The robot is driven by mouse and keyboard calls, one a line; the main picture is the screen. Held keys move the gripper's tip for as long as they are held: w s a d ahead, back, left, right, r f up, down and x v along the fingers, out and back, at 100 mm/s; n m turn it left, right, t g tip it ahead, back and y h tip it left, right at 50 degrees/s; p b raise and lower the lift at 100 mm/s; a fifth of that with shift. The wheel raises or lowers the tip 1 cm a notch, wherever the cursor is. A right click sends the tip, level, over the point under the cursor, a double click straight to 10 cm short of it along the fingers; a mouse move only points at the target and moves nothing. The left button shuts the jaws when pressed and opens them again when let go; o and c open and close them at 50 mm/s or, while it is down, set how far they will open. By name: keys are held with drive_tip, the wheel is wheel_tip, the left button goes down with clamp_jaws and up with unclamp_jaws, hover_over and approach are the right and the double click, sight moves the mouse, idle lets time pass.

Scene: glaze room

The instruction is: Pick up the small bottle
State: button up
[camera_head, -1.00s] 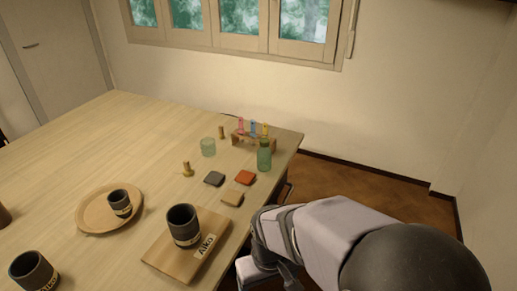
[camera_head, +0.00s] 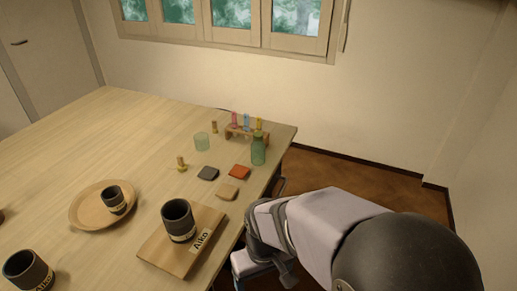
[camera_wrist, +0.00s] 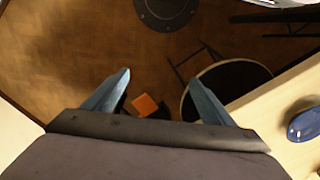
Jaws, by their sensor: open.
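The small bottle (camera_head: 258,151) is green with a narrower neck. It stands upright near the table's right edge, in front of the test-tube rack, in the head view. I do not make it out in the wrist view. My gripper (camera_wrist: 160,77) is open and empty in the wrist view, its two blue-grey fingers well apart above the floor. It is beside the table, away from the bottle. In the head view my arm is at the lower right, and its fingertips cannot be made out.
A rack (camera_head: 240,132) with coloured tubes stands behind the bottle. A glass (camera_head: 202,141), colour tiles (camera_head: 239,171), a board (camera_head: 156,246) with a dark cup (camera_head: 178,219), and a round tray (camera_head: 80,211) share the table. A dark round stool (camera_wrist: 228,88) stands near the table edge.

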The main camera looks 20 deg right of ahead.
drive_tip(key=c, duration=0.3)
drive_tip(key=m+t+h+b, duration=0.2)
drive_tip(key=m+t+h, duration=0.15)
drive_tip(key=t, duration=1.25)
approach(259, 152)
drive_tip(key=shift+n+h, duration=0.25)
drive_tip(key=shift+n, duration=0.1)
drive_tip(key=x, duration=0.4)
drive_tip(key=shift+d+f, duration=0.35)
drive_tip(key=shift+f, duration=0.05)
drive_tip(key=shift+w+a+f+t, duration=0.1)
drive_tip(key=shift+w+a+t, duration=0.15)
drive_tip(key=shift+w+t, duration=0.45)
drive_tip(key=shift+s, duration=0.1)
